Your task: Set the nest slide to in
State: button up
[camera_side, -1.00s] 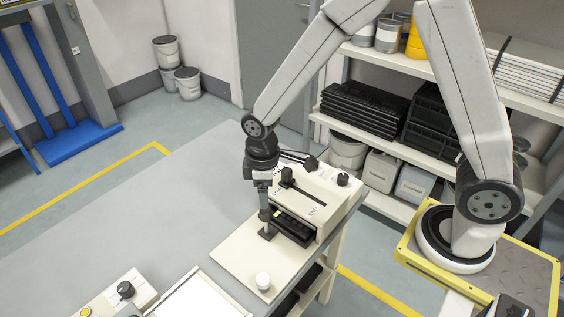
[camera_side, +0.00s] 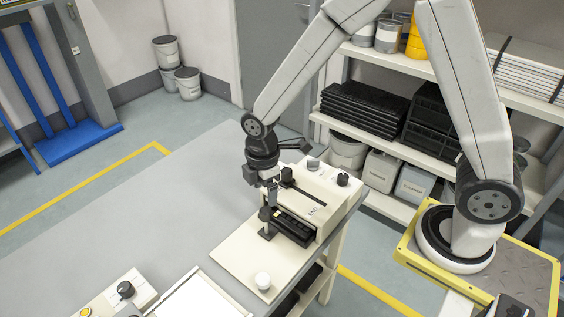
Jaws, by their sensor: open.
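The cream printing unit (camera_side: 318,196) stands at the right end of the grey bench. A dark opening, the nest (camera_side: 293,227), shows in its front face, above a cream base plate (camera_side: 235,257). A dark slot with a black lever (camera_side: 288,176) runs across its top. A dark upright post with a small foot (camera_side: 267,233) stands at the left of the opening. My gripper (camera_side: 268,190) points down just left of the unit, close above the post. Its fingers are small and partly lost against the post, and I see nothing held. Whether it touches the post, I cannot tell.
A black knob (camera_side: 343,179) sits on the unit's top. A control box (camera_side: 122,294) and a white tray (camera_side: 195,299) are at the bench front. The bench's left part is clear.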

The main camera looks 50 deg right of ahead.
aim_at(265, 210)
jog(key=n, duration=0.6)
jog(key=shift+n, duration=0.4)
jog(key=shift+f, duration=0.1)
jog(key=shift+f, duration=3.75)
grip_shut()
